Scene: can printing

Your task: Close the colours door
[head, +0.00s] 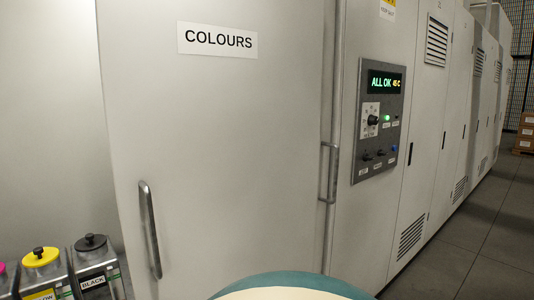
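The colours door (235,130) is a large pale grey panel with a white "COLOURS" label (217,40) near its top. Its vertical metal handle (150,229) is at the lower left, near the door's left edge. To the left of that edge a pale interior (45,130) with ink containers shows, so the door stands open. A second vertical handle (330,173) is at the seam on the door's right side. Neither of my grippers is in the head view.
A yellow-capped container (41,258) and a black-capped one (91,243) stand at lower left, with a magenta cap at the edge. A control panel (379,123) reads "ALL OK". Grey floor (470,235) is clear at right; boxes (525,132) stand far right.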

